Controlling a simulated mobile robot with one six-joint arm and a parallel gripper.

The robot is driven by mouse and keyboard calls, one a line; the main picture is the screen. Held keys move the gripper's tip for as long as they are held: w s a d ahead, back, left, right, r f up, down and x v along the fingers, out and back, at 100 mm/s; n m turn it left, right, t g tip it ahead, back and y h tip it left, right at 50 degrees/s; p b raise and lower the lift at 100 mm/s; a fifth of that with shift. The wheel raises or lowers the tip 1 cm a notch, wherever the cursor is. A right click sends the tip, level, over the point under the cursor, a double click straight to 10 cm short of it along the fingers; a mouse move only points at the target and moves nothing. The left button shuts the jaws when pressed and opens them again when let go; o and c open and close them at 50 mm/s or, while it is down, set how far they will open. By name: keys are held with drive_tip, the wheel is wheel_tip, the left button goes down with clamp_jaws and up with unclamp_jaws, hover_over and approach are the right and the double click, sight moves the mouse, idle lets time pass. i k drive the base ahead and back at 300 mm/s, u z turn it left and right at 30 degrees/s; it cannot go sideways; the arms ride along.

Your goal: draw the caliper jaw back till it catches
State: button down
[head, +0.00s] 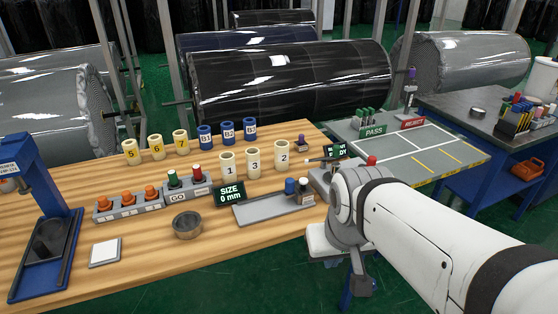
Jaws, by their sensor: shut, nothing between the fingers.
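The caliper (262,211) appears to be the flat grey fixture near the table's front right edge, beside a black display (230,195) reading "SIZE 0 mm". A dark blue-topped post (290,188) and a pale-topped post (304,190) stand close together at its right end. I cannot tell which part is the jaw. My gripper (361,288) hangs low at the end of my white arm, to the right of the caliper and beyond the table edge. It is shut and empty, apart from the caliper.
Cream cylinders (254,162), blue cylinders (228,132), a GO/NO-GO gauge block (188,190) and a grey ring (187,226) stand on the wooden table (150,275). A blue press (40,215) is at left. My arm partly hides a device with a red button (372,160).

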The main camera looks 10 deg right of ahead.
sight(291, 191)
drive_tip(key=u, duration=0.05)
drive_tip(key=i, duration=1)
drive_tip(key=z, duration=0.5)
drive_tip(key=k, duration=0.6)
drive_tip(key=u, duration=0.25)
drive_tip(key=i, duration=0.45)
drive_tip(key=u, duration=0.05)
